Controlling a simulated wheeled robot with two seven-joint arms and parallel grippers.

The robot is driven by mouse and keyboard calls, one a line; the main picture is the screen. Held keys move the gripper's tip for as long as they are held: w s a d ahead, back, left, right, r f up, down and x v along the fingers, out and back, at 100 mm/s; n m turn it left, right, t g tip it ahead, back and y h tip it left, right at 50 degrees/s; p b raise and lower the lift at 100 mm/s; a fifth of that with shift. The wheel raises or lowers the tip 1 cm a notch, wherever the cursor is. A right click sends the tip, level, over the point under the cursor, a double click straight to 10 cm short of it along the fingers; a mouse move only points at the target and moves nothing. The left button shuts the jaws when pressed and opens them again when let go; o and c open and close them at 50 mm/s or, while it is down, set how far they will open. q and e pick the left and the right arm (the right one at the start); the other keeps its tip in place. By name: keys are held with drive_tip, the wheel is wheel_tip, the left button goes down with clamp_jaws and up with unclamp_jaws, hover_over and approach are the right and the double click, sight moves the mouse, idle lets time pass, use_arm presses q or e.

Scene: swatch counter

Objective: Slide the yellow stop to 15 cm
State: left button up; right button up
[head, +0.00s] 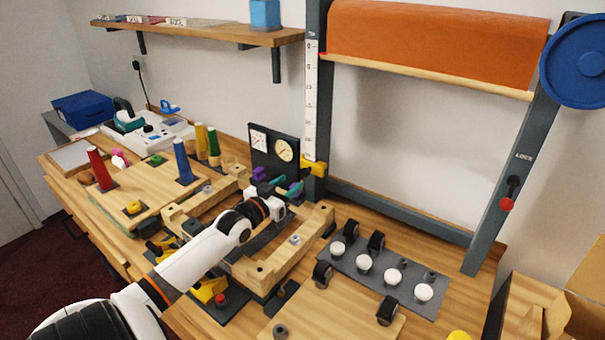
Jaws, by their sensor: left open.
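The yellow stop (314,167) sits low on the dark left post of the frame, at the bottom end of a white scale strip (311,105). The numbers on the strip are too small to read surely. My left arm comes in from the lower left. My left gripper (281,191) is open, below and to the left of the stop, and apart from it. Its fingers are small and partly lost among purple and teal parts. My right gripper is not in view.
An orange cloth roll (430,45) hangs in the frame. A dark gauge panel (273,152) stands just left of the post. A wooden fixture (305,240) lies under my left arm. A grey plate with white knobs (345,262) lies to the right. A red-knobbed lever (507,203) is on the right post.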

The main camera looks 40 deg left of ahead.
sight(304, 173)
use_arm(q)
drive_tip(key=w, duration=0.4)
drive_tip(key=w+a, duration=0.1)
drive_tip(key=w, duration=0.2)
drive_tip(key=shift+d, duration=0.1)
drive_tip(key=shift+c, duration=0.6)
clamp_jaws()
